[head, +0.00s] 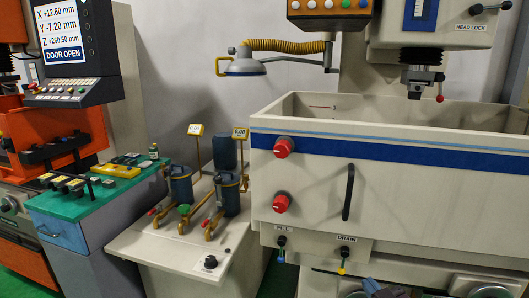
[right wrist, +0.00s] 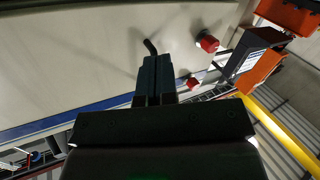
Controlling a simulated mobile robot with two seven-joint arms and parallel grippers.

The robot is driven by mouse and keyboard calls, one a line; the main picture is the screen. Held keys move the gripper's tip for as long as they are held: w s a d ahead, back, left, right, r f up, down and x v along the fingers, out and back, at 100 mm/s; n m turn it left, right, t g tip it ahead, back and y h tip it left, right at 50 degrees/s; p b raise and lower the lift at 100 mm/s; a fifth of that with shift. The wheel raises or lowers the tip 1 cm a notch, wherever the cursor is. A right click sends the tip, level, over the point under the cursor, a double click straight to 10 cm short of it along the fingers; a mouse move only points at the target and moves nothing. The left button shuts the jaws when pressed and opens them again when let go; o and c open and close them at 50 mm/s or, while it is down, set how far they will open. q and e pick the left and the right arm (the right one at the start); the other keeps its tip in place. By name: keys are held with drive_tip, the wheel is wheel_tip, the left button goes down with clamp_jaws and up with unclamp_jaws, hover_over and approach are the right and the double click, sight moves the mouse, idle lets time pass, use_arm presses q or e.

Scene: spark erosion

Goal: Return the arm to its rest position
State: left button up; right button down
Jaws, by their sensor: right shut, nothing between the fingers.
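My right gripper (head: 386,290) shows only as a dark shape at the bottom edge of the head view, in front of the machine tank's lower front. In the right wrist view, its two dark fingers (right wrist: 157,66) lie together, shut and empty. Beyond them is the pale tank front with the black handle (right wrist: 150,46) and red knobs (right wrist: 207,42). I cannot tell the exact gap between the fingers and the tank. Most of the right arm is out of view. My left gripper is in neither view.
The tank (head: 430,185) fills the right side, with a protruding handle (head: 348,192), red knobs (head: 283,147), and FILL and DRAIN levers (head: 343,262). A pump stand (head: 170,248) is left of it. A green-topped cabinet (head: 90,205) with tools stands further left.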

drive_tip(key=s+d+f+m+g+h, duration=0.1)
drive_tip(key=s+d+f+m+g, duration=0.1)
drive_tip(key=s+f, duration=0.7)
drive_tip(key=s+d+f+m+g+h, duration=0.1)
drive_tip(key=s+f+m+g+h, duration=0.1)
drive_tip(key=s+f, duration=0.8)
drive_tip(key=s+g, duration=0.1)
drive_tip(key=s, duration=0.1)
drive_tip(key=shift+s+d+f, duration=0.15)
drive_tip(key=shift+s+d, duration=0.2)
